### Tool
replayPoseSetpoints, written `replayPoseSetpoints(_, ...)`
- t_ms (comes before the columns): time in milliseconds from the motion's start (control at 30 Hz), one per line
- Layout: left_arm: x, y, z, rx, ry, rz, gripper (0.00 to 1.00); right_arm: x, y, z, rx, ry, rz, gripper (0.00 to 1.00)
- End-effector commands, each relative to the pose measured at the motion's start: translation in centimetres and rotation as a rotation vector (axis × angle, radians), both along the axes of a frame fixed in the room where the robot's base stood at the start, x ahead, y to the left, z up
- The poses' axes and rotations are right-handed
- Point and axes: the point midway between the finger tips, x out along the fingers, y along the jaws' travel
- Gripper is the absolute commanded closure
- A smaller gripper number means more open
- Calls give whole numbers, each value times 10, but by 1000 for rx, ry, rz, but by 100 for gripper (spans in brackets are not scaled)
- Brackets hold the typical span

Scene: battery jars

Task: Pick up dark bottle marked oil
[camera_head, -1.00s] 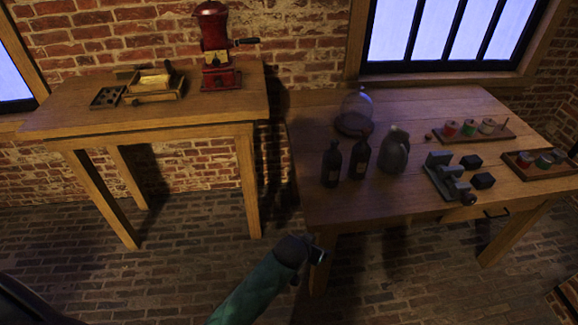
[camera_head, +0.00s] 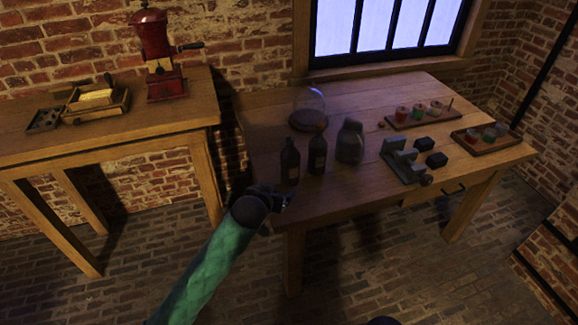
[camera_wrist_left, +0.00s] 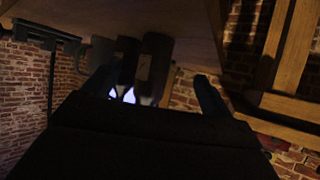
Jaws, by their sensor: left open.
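Two dark bottles stand upright side by side near the left front part of the right-hand table; the left bottle (camera_head: 290,162) is nearer to my gripper, the right bottle (camera_head: 317,153) just beyond. Their labels are too small to read, so I cannot tell which is marked oil. My left gripper (camera_head: 284,198) is at the table's front left corner, short of the left bottle and apart from it. In the left wrist view a dark bottle with a label patch (camera_wrist_left: 153,68) shows beyond the open, empty fingers (camera_wrist_left: 155,92). My right gripper is not in view.
A grey jug (camera_head: 350,142) stands right of the bottles, a glass dome (camera_head: 309,108) behind them. A metal clamp-like tool (camera_head: 402,160) and dark blocks (camera_head: 430,152) lie further right, with trays of coloured spools (camera_head: 419,113) behind.

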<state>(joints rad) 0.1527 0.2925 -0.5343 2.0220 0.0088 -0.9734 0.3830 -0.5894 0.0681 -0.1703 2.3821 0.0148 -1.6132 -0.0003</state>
Motion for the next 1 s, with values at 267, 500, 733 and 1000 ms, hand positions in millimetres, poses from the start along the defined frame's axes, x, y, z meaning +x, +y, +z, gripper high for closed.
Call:
replayPoseSetpoints(267, 50, -19, 30, -23, -99, -38, 15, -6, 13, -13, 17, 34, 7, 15)
replayPoseSetpoints(500, 66, -25, 31, -28, -114, -44, 15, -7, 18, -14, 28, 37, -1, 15)
replayPoseSetpoints(733, 82, -31, 24, -27, -113, -43, 15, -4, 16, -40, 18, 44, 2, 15)
replayPoseSetpoints(1000, 100, -37, 14, -28, -112, -44, 15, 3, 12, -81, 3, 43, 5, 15)
